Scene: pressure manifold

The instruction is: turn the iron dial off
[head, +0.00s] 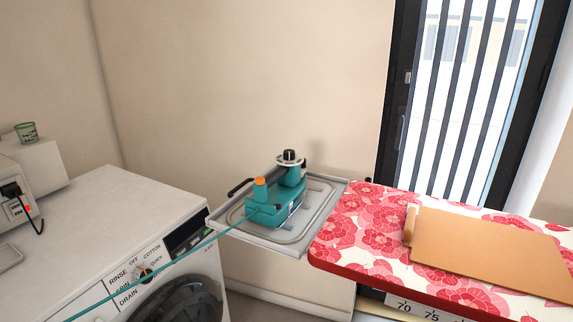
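A teal device that looks like the iron (275,213) stands on a grey metal tray (325,208) at the left end of the ironing board. A dark dial with a light ring (289,157) sits on top of its taller rear post. An orange cap (260,182) tops its shorter front post. The dial's setting is too small to read. A teal cord (160,268) runs from the device to the lower left, across the front of the washing machine. Neither of my grippers is in view.
The white washing machine (100,225) stands at left, with its own labelled knob (143,273). The floral ironing board (350,245) carries a flat tan sheet (490,250). A barred window is behind at right.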

